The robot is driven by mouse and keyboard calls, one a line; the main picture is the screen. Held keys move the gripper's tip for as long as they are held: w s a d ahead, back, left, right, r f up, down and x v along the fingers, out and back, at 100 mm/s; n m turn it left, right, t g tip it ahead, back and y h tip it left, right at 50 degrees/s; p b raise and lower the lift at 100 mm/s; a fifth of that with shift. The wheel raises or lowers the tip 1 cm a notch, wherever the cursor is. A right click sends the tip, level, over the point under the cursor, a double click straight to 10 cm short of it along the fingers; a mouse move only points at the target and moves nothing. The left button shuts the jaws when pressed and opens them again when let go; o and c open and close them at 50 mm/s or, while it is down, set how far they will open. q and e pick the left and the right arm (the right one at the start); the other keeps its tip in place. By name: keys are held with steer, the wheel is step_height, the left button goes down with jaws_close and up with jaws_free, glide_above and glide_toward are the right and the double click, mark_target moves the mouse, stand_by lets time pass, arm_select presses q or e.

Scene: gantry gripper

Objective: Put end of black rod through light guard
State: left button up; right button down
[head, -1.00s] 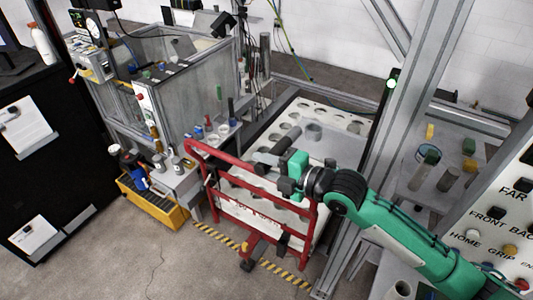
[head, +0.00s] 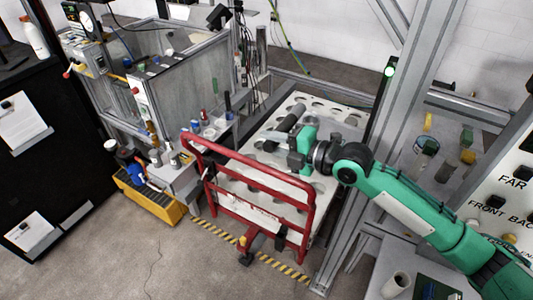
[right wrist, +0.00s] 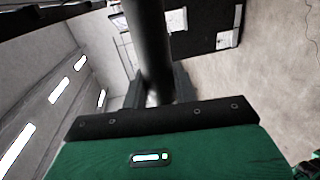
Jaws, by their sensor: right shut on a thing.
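My right gripper (head: 287,143) is shut on the black rod (head: 291,117), over the white table with round holes. The right wrist view also shows the rod (right wrist: 149,45) between the dark fingers of my gripper (right wrist: 155,97). What looks like the light guard is a dark upright strip (head: 380,107) with a lit green lamp (head: 389,72), on the metal frame right of the rod. The rod appears apart from it. My left gripper is out of view.
A red rail frame (head: 250,163) stands at the near side of the white table (head: 343,119). A thick metal post (head: 405,95) rises behind my right arm. A control panel (head: 505,195) with buttons stands at the right. A yellow bin (head: 150,200) sits on the floor.

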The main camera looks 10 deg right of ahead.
mark_target(299, 117)
steer(key=w+d+b, duration=0.2)
steer(key=w, duration=0.1)
steer(key=shift+w+d+f, duration=0.15)
steer(key=shift+w+d, duration=0.05)
steer(key=shift+d, duration=0.05)
steer(key=w+d+b, duration=0.1)
steer(key=b, duration=0.1)
steer(key=w+d+b, duration=0.1)
steer(key=w+b, duration=0.1)
steer(key=b, duration=0.1)
steer(key=w+d+b, duration=0.1)
steer(key=w+b, duration=0.1)
steer(key=b, duration=0.1)
steer(key=shift+d, duration=0.3)
steer(key=shift+w+d+r+b, duration=0.25)
steer(key=shift+w+d+b, duration=0.15)
steer(key=shift+w+b, duration=0.25)
steer(key=shift+s, duration=0.15)
steer(key=s+a+p, duration=0.1)
steer(key=s+a, duration=0.1)
steer(key=s, duration=0.1)
steer(key=s+a+p, duration=0.2)
steer(key=s+a, duration=0.1)
steer(key=s, duration=0.1)
steer(key=s+a+p, duration=0.2)
steer(key=s+a, duration=0.1)
steer(key=s, duration=0.1)
steer(key=shift+s+a, duration=0.15)
steer(key=shift+f, duration=0.1)
